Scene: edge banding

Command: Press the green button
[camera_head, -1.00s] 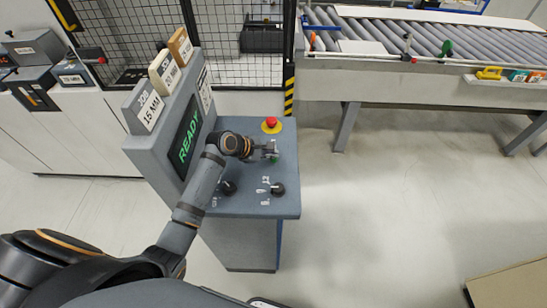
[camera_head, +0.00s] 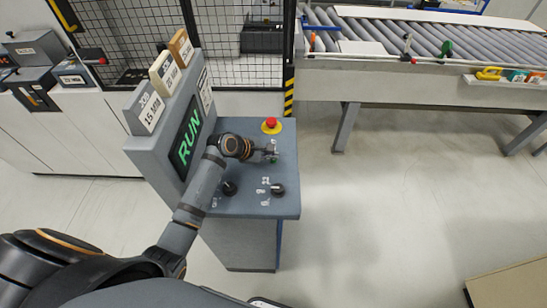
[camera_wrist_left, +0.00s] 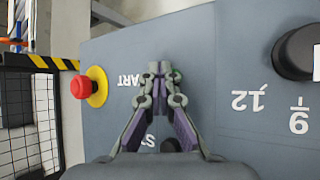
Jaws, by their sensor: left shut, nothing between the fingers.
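The green button (camera_head: 274,160) is a small green spot on the grey console top (camera_head: 240,205), mostly hidden by my left gripper (camera_head: 271,152). In the left wrist view only a sliver of the green button (camera_wrist_left: 177,75) shows behind the fingertips, next to partly covered "START" lettering. My left gripper (camera_wrist_left: 160,72) is shut and empty, its fingertips at the button; I cannot tell whether they touch it. The console screen (camera_head: 187,138) reads "RUN" in green. My right gripper is not in view.
A red emergency button (camera_head: 271,124) on a yellow base stands behind the gripper. Two black knobs (camera_head: 278,188) (camera_head: 229,188) are on the front part of the console top. A roller conveyor (camera_head: 430,40) stands at the back right.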

